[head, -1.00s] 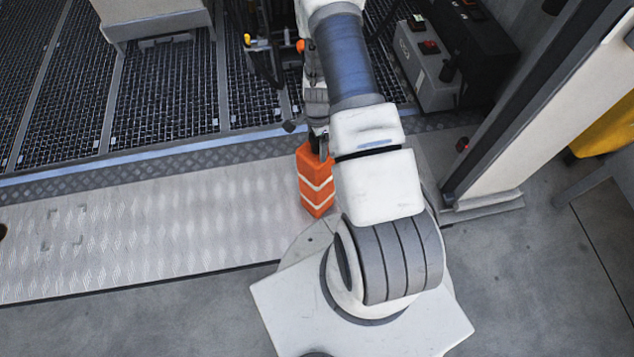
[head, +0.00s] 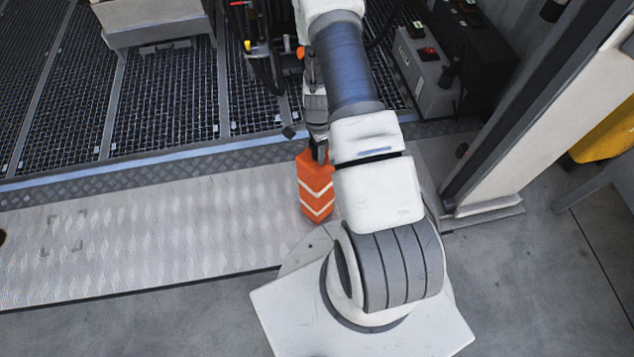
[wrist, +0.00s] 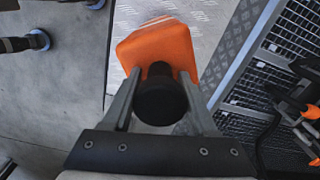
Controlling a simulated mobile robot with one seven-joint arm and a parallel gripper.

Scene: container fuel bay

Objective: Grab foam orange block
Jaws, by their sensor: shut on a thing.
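The foam orange block (head: 315,187) is orange with white chevron stripes. It is upright, above or on the right end of the pale metal plate, beside my arm; whether its base touches the plate I cannot tell. My gripper (head: 319,155) is at the block's top end, partly hidden by my arm in the head view.
The pale tread plate (head: 150,230) runs to the left and is mostly clear. Dark grating (head: 165,95) lies behind it. A grey control box (head: 428,75) with a red switch stands at back right. A pale post (head: 510,150) rises on the right.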

